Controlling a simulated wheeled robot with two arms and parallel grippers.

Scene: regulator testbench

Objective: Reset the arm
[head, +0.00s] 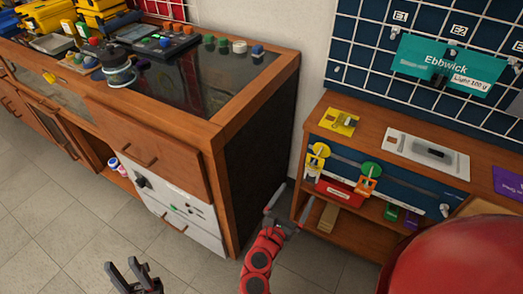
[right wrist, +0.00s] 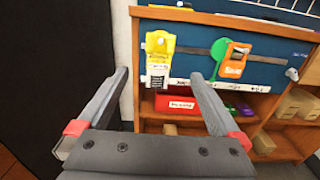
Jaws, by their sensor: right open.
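My right gripper (head: 277,212) is open and empty, at the end of a red arm in front of the gap between the two cabinets. In the right wrist view its two grey fingers (right wrist: 162,92) are spread wide, pointing toward the small shelf's blue front. A yellow device (right wrist: 159,58) with a hanging tag and an orange device (right wrist: 234,62) beside a green disc (right wrist: 219,54) sit on that front, apart from the fingers. My left gripper (head: 133,277) shows dark at the bottom edge, over the floor; its jaw opening is unclear.
The small shelf (head: 372,118) at right holds a red box (head: 340,191). A teal Ebbwick sign (head: 445,66) hangs above. The tiled floor (head: 60,210) is clear.

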